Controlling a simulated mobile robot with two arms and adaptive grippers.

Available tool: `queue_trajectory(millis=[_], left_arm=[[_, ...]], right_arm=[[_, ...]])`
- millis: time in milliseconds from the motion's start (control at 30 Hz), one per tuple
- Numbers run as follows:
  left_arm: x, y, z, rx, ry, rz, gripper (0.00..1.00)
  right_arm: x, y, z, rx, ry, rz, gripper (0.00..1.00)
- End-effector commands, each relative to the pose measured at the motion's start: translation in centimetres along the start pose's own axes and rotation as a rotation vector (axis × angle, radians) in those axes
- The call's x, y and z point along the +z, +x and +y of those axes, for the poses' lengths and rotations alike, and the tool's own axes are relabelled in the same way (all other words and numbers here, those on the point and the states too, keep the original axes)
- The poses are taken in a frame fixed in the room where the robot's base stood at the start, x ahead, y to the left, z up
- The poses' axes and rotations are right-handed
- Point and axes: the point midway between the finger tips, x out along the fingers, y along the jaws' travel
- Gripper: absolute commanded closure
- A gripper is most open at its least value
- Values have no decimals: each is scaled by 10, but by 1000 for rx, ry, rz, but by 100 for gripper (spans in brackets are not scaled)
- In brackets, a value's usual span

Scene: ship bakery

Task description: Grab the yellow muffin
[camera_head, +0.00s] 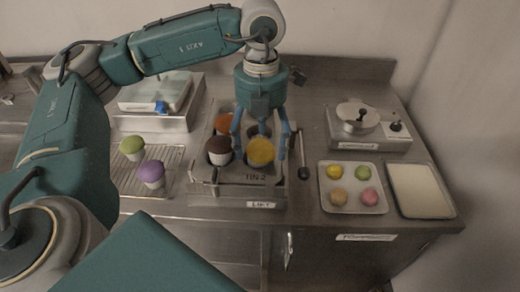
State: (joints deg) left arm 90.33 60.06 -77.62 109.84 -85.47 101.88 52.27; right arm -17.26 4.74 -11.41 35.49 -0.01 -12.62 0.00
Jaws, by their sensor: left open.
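The yellow muffin (261,152) sits in the metal tin labelled TIN 2 (235,173), at its front right. My left gripper (262,140) points down from above the tin, with its blue fingers apart on either side of the yellow muffin. The jaws are open, and I cannot tell whether a finger touches the muffin. A dark brown muffin (219,150) is just left of it, and an orange-brown muffin (224,123) is behind. My right gripper is not in view.
A wire rack (128,176) at left holds a green muffin (132,147) and a purple muffin (151,173). A tray (344,208) with several coloured pieces and a pale tray (424,191) lie at right. A device with a round lid (358,115) stands behind them.

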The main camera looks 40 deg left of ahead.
Motion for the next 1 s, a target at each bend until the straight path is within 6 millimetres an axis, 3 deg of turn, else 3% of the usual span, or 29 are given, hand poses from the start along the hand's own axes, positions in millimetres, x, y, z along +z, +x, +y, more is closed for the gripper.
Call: queue_trajectory(millis=[200, 400, 433, 600, 1000], left_arm=[[0, 21, 0, 0, 0, 0, 26], [0, 22, 0, 0, 0, -1, 26], [0, 22, 0, 0, 0, -1, 28], [0, 22, 0, 0, 0, -1, 62], [0, 21, 0, -1, 0, -1, 62]], right_arm=[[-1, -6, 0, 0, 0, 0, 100], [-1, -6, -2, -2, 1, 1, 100], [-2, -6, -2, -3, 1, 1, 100], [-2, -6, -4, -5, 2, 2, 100], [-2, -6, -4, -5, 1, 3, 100]])
